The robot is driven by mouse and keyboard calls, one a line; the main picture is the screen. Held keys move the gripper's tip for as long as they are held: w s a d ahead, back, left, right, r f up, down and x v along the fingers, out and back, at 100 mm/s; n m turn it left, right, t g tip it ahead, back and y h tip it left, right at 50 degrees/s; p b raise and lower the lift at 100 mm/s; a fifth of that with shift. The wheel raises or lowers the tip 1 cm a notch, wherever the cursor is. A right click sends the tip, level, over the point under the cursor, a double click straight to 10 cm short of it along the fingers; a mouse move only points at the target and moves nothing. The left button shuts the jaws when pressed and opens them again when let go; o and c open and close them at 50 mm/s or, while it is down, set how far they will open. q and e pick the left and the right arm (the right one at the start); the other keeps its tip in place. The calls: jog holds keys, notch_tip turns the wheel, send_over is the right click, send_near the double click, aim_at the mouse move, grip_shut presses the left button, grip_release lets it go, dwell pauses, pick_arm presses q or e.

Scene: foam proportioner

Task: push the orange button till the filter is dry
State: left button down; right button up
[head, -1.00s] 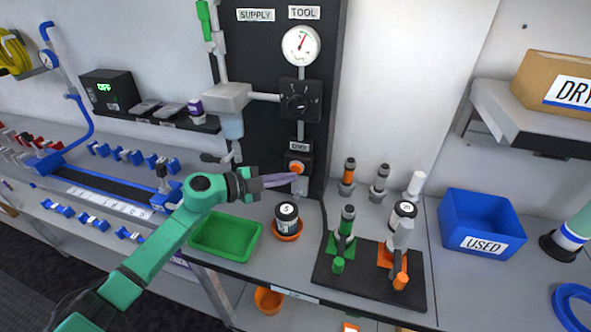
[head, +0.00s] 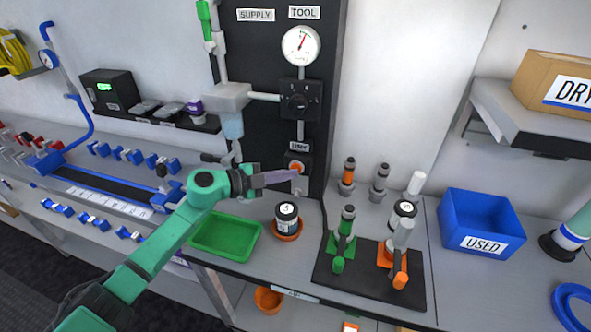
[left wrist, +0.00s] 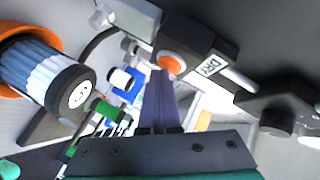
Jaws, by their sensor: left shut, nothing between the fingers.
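The orange button (head: 295,167) sits on a dark block low on the black panel, under a small label. In the left wrist view the orange button (left wrist: 168,62) is just beyond the fingertips. My left gripper (head: 297,175) is shut and empty, its purple-grey fingers pointing right, with the tips at the button's lower edge. In the left wrist view the left gripper's fingers (left wrist: 159,80) end close below the button; I cannot tell whether they touch it. The filter bowl (head: 232,124) hangs under a grey housing and looks pale blue; its liquid level is unclear. My right gripper is not in view.
A green tray (head: 226,257) and a dark jar (head: 287,217) in an orange dish stand below my left arm. A black mat (head: 368,297) with green and orange fittings is right of them. A blue USED bin (head: 482,205) stands further right. A gauge (head: 301,45) tops the panel.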

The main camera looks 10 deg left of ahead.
pick_arm(q)
jog(key=shift+w, duration=0.15)
dwell(0.4)
jog(key=shift+s+p, duration=0.55)
jog(key=shift+s, duration=0.3)
jog(key=shift+s+a+p, duration=0.1)
jog(key=shift+s+p, duration=0.4)
jog(key=shift+s+a+p, duration=0.1)
jog(key=shift+s+p, duration=0.65)
jog(key=shift+s, duration=1.2)
